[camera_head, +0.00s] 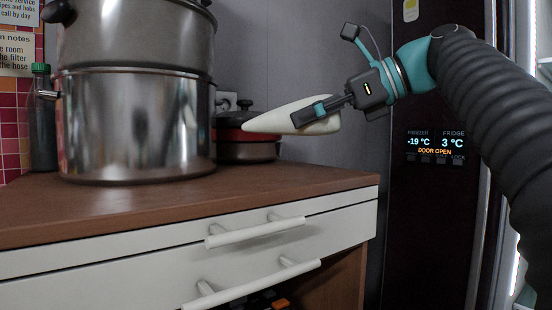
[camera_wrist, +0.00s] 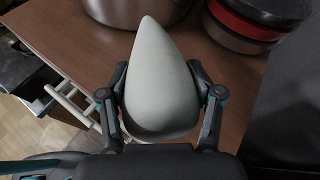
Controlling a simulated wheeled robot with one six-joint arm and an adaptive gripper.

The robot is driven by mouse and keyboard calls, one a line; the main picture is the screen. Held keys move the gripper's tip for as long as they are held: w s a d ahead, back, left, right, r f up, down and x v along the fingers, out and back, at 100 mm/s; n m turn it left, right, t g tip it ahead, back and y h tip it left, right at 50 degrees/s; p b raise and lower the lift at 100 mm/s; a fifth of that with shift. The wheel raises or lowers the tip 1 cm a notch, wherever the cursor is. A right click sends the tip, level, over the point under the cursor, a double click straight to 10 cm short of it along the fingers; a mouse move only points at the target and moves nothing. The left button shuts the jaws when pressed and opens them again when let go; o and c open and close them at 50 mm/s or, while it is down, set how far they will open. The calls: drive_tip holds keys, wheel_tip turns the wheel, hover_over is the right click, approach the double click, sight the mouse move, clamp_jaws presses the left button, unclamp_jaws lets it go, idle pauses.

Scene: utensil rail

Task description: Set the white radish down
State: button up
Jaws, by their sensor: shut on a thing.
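The white radish (camera_head: 291,116) is long and pale, with a tapered tip pointing left in the head view. My gripper (camera_head: 322,111) is shut on its thick end and holds it in the air above the right part of the wooden counter (camera_head: 300,182). In the wrist view the radish (camera_wrist: 160,85) sits between both fingers of my gripper (camera_wrist: 161,100), its tip pointing away toward the pots. The counter top (camera_wrist: 100,62) shows below it. The radish is apart from the counter in the head view.
Large stacked steel pots (camera_head: 137,125) stand on the counter at left, with a dark bottle (camera_head: 42,125) beside them. A red and black pan (camera_head: 245,140) stands behind the radish. White drawer handles (camera_head: 255,232) stick out in front. The counter's right front is bare. A fridge (camera_head: 425,220) stands right.

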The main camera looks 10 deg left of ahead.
hover_over(279, 177)
drive_tip(key=f, duration=0.3)
drive_tip(key=shift+s+f, duration=0.15)
drive_tip(key=shift+s, duration=0.1)
drive_tip(key=shift+f+b, duration=0.8)
drive_tip(key=shift+f, duration=1.2)
drive_tip(key=shift+f, duration=0.1)
drive_tip(key=o, duration=1.7)
